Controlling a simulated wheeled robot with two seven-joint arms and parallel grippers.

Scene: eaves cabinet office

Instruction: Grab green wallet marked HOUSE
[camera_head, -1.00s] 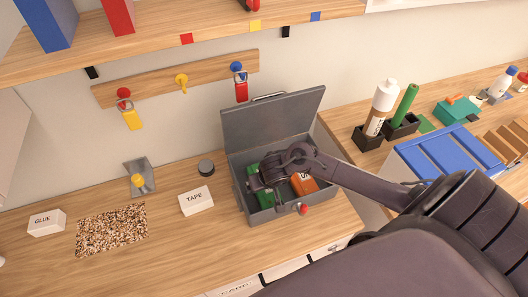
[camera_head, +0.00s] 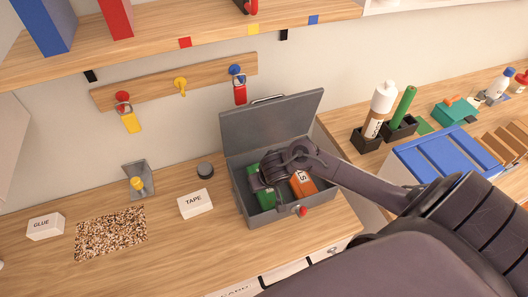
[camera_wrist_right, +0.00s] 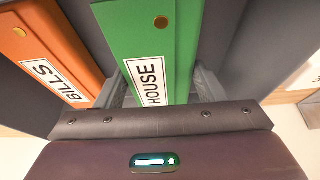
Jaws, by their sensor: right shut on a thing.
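The green wallet (camera_wrist_right: 150,45) marked HOUSE stands between the two fingers of my right gripper (camera_wrist_right: 160,90) in the right wrist view, and the gripper is shut on it. In the head view the green wallet (camera_head: 264,198) shows in the open grey metal box (camera_head: 285,208), partly hidden by my right gripper (camera_head: 268,172). The orange wallet (camera_head: 302,186) marked BILLS is beside it in the box. It also shows at the left of the right wrist view (camera_wrist_right: 45,50). My left gripper is not in view.
The box lid (camera_head: 272,117) stands open at the back. A blue ribbed thing (camera_head: 440,160) and a white bottle (camera_head: 380,105) are at right.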

